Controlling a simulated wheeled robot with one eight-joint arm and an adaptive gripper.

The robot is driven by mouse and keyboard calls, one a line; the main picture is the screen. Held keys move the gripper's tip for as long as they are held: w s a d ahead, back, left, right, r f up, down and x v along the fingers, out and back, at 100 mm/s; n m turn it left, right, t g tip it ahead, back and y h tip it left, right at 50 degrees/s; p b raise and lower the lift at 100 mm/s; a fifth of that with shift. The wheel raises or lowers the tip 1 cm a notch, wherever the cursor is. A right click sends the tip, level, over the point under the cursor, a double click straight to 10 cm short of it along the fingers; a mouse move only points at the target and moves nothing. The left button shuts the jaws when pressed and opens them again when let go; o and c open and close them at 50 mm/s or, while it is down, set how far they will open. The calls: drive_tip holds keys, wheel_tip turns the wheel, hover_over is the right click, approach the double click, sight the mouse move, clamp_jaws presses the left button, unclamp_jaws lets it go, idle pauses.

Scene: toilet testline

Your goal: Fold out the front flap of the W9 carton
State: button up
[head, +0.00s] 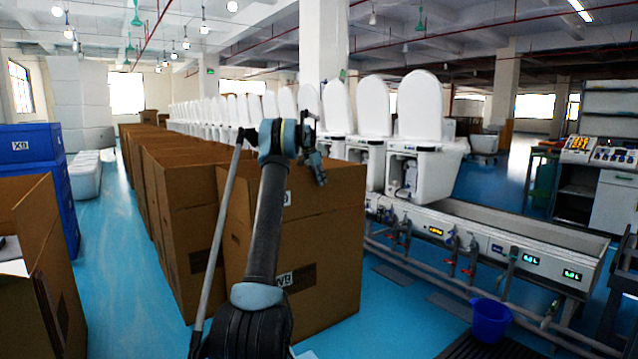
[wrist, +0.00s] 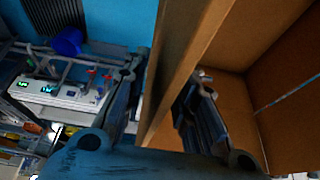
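The W9 carton (head: 335,230) is the brown box in the middle of the head view, with a partly covered W9 label low on its near side. My arm crosses in front of it and hides part of it. My gripper (head: 317,168) is at the carton's top edge. In the wrist view my gripper (wrist: 163,85) is open, with one finger on each side of a cardboard panel (wrist: 182,62). A gap shows between the panel and each finger. The brown inside of the carton (wrist: 285,75) is to the right. I cannot tell whether this panel is the front flap.
A row of brown cartons (head: 180,195) runs back on the left. Another open carton (head: 35,270) and blue crates (head: 35,160) stand at far left. White toilets (head: 420,120) stand on the test bench (head: 490,240) at right, with a blue bucket (head: 490,318) below.

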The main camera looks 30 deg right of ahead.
clamp_jaws()
idle(0.3)
